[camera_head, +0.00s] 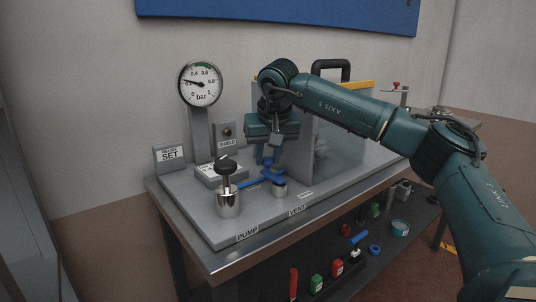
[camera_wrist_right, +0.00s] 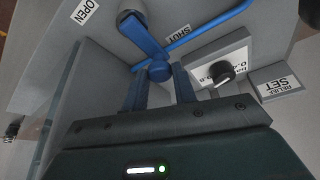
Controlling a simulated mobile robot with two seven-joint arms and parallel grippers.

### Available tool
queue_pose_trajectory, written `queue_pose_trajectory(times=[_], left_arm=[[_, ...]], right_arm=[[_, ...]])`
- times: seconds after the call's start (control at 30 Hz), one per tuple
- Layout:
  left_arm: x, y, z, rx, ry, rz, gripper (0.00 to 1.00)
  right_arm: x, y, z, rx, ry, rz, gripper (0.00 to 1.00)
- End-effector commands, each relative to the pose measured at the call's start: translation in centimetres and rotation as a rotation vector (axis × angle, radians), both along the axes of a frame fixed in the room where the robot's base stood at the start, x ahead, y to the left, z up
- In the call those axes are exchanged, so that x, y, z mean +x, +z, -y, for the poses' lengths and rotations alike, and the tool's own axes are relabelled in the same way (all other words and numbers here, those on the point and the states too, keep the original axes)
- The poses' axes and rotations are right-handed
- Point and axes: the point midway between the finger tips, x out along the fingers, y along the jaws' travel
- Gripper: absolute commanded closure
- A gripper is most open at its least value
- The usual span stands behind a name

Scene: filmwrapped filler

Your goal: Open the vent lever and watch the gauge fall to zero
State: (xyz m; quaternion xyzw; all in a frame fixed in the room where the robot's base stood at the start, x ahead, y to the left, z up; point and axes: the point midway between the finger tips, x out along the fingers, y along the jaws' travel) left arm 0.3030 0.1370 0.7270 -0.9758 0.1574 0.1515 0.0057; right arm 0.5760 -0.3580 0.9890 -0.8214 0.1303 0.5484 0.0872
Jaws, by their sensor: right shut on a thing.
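The gauge (camera_head: 200,84) stands on a post at the back left; its needle points left, near 0.2 bar. The vent valve (camera_head: 280,190) is a short silver post beside the VENT label. Its blue lever (camera_head: 272,176) also shows in the right wrist view (camera_wrist_right: 144,40), running from the round post to a knob. The OPEN label (camera_wrist_right: 85,11) and SHUT label (camera_wrist_right: 178,36) flank it, with SHUT closer. My right gripper (camera_head: 267,160) points down over the lever; its blue fingers (camera_wrist_right: 160,80) are shut on the knob end. My left gripper is out of view.
The pump (camera_head: 228,203), a silver cylinder with a black knob, stands left of the valve. The RELIEF SET sign (camera_head: 170,154) is behind it. Several small items lie on the lower shelf.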

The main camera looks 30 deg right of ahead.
Motion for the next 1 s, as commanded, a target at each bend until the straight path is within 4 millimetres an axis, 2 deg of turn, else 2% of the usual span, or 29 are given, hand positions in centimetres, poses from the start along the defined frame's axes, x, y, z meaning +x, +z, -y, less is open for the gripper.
queue_pose_trajectory(times=[0.03, 0.23, 0.47, 0.67, 0.83, 1.0], left_arm=[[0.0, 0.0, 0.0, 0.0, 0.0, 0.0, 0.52], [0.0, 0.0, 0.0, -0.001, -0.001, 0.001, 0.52], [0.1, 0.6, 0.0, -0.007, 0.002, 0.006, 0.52], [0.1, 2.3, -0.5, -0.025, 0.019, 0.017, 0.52], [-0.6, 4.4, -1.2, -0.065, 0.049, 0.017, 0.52], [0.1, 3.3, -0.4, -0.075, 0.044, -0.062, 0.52]], right_arm=[[0.0, 0.0, 0.0, 0.0, 0.0, 0.0, 0.81], [0.0, 0.0, 0.0, 0.0, 0.0, 0.0, 0.96], [0.0, 0.1, 0.1, 0.0, -0.021, -0.001, 0.96], [0.0, 0.4, 0.4, -0.001, -0.105, -0.004, 0.96], [0.0, 0.5, 0.9, -0.001, -0.234, -0.005, 0.96], [-0.1, 0.6, 1.5, -0.002, -0.393, -0.005, 0.96]])
